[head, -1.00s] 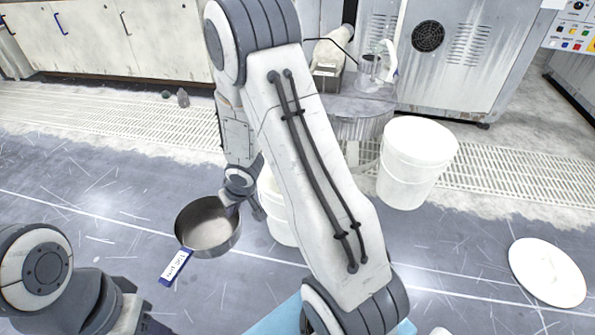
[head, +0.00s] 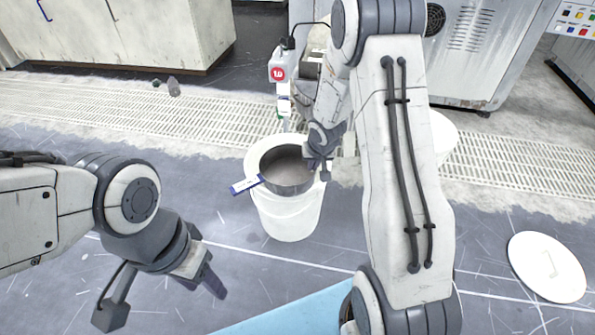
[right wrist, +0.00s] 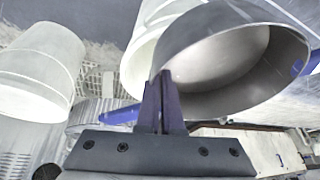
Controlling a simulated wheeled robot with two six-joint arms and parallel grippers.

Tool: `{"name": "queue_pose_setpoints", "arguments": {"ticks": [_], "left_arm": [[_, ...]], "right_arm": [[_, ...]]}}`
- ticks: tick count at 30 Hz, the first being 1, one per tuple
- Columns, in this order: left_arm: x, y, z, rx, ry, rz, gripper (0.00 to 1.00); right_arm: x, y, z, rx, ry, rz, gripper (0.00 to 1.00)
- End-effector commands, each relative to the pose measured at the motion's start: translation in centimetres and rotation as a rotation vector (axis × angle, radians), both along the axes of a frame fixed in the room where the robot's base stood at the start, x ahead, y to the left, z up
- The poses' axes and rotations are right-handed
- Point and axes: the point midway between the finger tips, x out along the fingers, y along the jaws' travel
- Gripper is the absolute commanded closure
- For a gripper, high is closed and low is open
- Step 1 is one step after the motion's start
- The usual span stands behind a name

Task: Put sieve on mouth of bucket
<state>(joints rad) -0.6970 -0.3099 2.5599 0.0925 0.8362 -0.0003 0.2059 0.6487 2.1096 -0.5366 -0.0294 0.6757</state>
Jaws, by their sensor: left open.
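The sieve (head: 287,172), a round grey metal pan with a blue-and-white tag, is over the mouth of the white bucket (head: 287,222). The bucket's rim shows at the left and back of it. I cannot tell whether the sieve touches the rim. My right gripper (head: 320,168) is shut on the sieve's right edge. In the right wrist view its fingers (right wrist: 163,100) are together at the sieve wall (right wrist: 225,75), with the bucket (right wrist: 145,45) behind. My left gripper (head: 163,297) is open and empty above the floor at the lower left.
A second white bucket (head: 441,138) stands to the right, partly hidden behind my right arm. A white round lid (head: 546,267) lies on the floor at the right. A red-and-white device (head: 279,80) is just behind the bucket. Floor to the left is clear.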

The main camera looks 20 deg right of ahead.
Motion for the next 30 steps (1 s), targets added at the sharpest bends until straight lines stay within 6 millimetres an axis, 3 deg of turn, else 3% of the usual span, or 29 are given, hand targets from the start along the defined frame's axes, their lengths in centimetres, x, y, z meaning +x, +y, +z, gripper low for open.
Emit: {"name": "queue_pose_setpoints", "arguments": {"ticks": [1, 3, 6, 9, 13, 21, 30], "left_arm": [[0.0, 0.0, -0.7, 0.000, 0.000, 0.000, 0.50], [0.0, 0.0, -1.1, 0.000, 0.000, 0.000, 0.50], [0.0, 0.0, -1.4, 0.000, 0.000, 0.000, 0.50], [0.0, 0.0, -1.8, 0.000, 0.000, 0.000, 0.50], [0.0, 0.0, -3.2, 0.000, 0.000, 0.000, 0.50], [0.0, 0.0, -6.3, 0.000, 0.000, 0.000, 0.50], [0.0, 0.0, -7.5, 0.000, 0.000, 0.000, 0.50]], "right_arm": [[0.7, -2.6, -0.3, 0.001, -0.005, -0.092, 1.00], [1.2, -5.5, -0.3, 0.002, -0.006, -0.204, 1.00], [1.6, -8.6, -0.2, 0.015, -0.007, -0.330, 1.00], [1.8, -10.0, -0.3, 0.024, -0.007, -0.397, 1.00], [3.1, -9.4, -1.6, 0.028, -0.007, -0.416, 1.00], [7.7, -5.2, -5.3, 0.029, -0.007, -0.415, 1.00], [10.3, -2.9, -7.0, 0.030, -0.007, -0.418, 1.00]]}}
